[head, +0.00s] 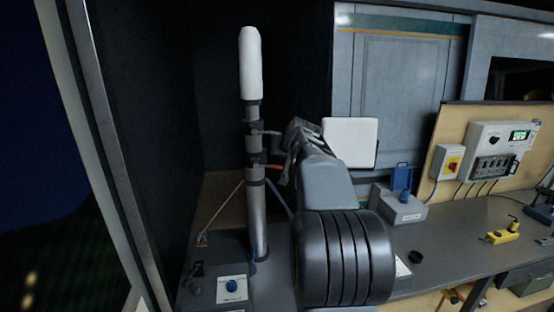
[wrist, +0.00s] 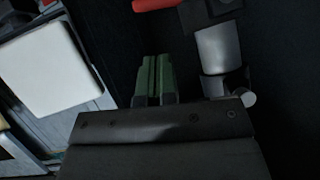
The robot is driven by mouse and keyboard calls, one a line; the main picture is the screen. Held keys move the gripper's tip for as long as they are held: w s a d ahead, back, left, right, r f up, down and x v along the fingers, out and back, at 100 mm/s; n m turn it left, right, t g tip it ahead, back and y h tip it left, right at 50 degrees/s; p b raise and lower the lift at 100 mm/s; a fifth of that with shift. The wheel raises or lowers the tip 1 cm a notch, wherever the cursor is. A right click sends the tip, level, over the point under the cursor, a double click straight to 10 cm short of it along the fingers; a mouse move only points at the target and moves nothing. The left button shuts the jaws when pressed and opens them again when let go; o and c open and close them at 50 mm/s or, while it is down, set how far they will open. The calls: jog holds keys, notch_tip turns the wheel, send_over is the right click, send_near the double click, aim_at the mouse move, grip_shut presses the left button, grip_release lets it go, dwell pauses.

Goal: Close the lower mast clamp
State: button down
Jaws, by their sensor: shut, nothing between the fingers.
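The mast (head: 257,218) stands upright at left of centre in the head view, with a white top section. The lower mast clamp (head: 254,166) is a dark collar with a red lever (head: 274,167) sticking out to the right. The red lever also shows at the top edge of the wrist view (wrist: 156,4), beside the pale mast tube (wrist: 219,50). My gripper (wrist: 157,62) shows green fingers, shut and empty, apart from the lever in the wrist view. In the head view my arm partly hides the gripper, close to the right of the mast.
An upper clamp (head: 253,130) with a pale lever sits higher on the mast. A white panel (head: 350,141) stands behind my arm. The bench (head: 455,240) at right carries a grey box (head: 399,208) and a yellow tool (head: 502,235). A dark wall is close behind the mast.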

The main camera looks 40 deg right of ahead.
aim_at(269, 166)
jog(key=shift+w+a+f, duration=0.1)
jog(key=shift+w+f, duration=0.2)
jog(key=shift+f, duration=0.7)
jog(key=shift+w+a+f, duration=0.1)
jog(key=shift+w+f, duration=0.15)
jog(key=shift+f, duration=0.75)
jog(key=shift+d, duration=0.1)
